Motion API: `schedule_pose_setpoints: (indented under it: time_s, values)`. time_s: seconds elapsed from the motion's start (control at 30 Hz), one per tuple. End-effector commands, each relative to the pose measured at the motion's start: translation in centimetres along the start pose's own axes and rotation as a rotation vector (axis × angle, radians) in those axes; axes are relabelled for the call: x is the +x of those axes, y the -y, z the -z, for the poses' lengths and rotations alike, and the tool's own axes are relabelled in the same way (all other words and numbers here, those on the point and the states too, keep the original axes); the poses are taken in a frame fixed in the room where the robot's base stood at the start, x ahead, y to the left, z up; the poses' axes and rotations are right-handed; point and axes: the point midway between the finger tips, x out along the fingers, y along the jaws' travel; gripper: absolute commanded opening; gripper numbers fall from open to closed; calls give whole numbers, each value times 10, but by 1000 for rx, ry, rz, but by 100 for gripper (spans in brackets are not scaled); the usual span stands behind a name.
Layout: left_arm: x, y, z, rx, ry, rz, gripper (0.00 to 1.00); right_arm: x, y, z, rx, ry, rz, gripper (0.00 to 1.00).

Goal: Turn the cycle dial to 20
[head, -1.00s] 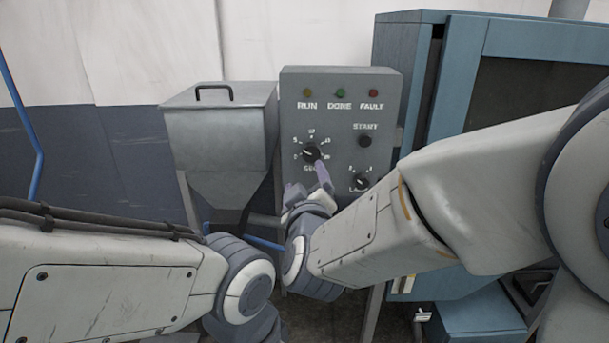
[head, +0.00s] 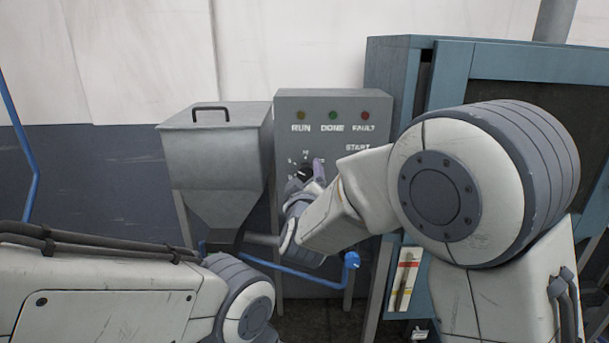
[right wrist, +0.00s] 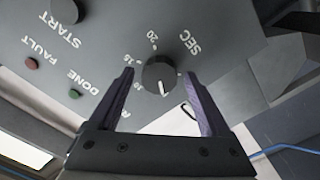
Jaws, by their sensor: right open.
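The cycle dial (head: 304,170) is a black round knob on the grey control panel, partly hidden by my right gripper in the head view. In the right wrist view the dial (right wrist: 159,75) lies between the two finger tips, with a gap on each side. Its white mark points toward the bottom of that picture, away from the printed 20 (right wrist: 153,41). My right gripper (head: 307,175) is open around the dial. Its dark purple fingers show in the wrist view. My left gripper is out of view; only part of that arm shows.
The control panel (head: 285,122) carries RUN, DONE and FAULT lamps and a START label. A START button (right wrist: 64,11) shows in the wrist view. A grey hopper (head: 215,145) stands left of the panel, a blue cabinet (head: 440,62) right. A blue pipe (head: 290,270) runs below.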

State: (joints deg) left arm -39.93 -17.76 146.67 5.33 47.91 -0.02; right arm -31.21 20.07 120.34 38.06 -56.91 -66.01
Motion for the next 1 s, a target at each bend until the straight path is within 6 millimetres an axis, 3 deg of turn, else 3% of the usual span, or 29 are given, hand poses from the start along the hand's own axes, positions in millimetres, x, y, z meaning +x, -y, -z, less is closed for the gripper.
schedule_pose_setpoints:
  time_s: [0.17, 0.2, 0.4, 0.77, 1.0]
  values:
    - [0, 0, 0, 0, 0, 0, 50, 0, -1, -1, 0, 1, -1, 81]
    - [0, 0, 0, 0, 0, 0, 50, 0, -1, -1, 0, 1, -1, 77]
    - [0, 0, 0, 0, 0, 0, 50, 0, -1, -1, 0, 1, -1, 1]
    - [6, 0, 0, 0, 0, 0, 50, 0, 0, -2, 51, 1, -2, 0]
    - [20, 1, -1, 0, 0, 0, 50, 0, 0, -3, 203, 1, -2, 0]
